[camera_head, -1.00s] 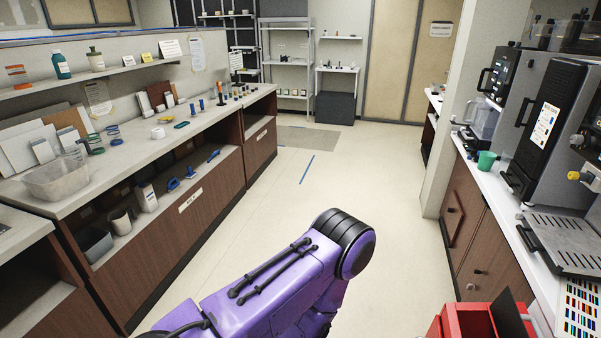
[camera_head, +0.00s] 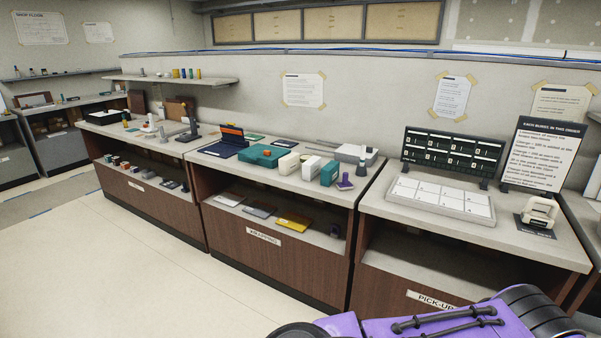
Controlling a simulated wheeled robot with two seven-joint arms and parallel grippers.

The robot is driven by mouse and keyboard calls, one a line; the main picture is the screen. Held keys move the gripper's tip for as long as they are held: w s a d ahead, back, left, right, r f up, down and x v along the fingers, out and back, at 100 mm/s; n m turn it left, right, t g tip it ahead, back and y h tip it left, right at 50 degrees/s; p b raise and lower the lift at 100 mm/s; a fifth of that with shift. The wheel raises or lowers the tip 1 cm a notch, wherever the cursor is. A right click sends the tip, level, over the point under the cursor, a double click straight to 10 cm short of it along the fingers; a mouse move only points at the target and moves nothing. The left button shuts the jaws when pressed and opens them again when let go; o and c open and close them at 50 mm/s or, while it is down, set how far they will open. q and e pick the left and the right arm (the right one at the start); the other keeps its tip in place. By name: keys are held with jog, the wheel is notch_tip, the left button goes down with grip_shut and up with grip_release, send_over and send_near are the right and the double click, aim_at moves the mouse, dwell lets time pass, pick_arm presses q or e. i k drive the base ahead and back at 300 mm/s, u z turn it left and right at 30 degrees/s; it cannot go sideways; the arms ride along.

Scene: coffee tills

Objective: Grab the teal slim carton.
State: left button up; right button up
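A small upright teal carton (camera_head: 329,173) stands on the wrapping counter (camera_head: 232,166), near its front right part. It is just right of two pale cartons, a cream one (camera_head: 288,164) and a white one (camera_head: 310,168). A wider, low teal box (camera_head: 258,157) lies to their left on the same counter. A purple arm link of mine shows at the bottom right, well in front of the counters. Neither of my grippers is in view.
A purple item (camera_head: 345,182) stands close to the right of the teal carton, and a grey flat box (camera_head: 354,153) lies behind it. The pick-up counter (camera_head: 535,248) is to the right. The floor (camera_head: 150,270) in front is clear.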

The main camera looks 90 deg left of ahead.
aim_at(329, 174)
jog(key=u, duration=3.55)
jog(key=i, duration=2.05)
jog(key=z, duration=3.2)
jog(key=k, duration=0.25)
jog(key=u, duration=0.55)
jog(key=i, duration=0.1)
jog(key=z, duration=0.1)
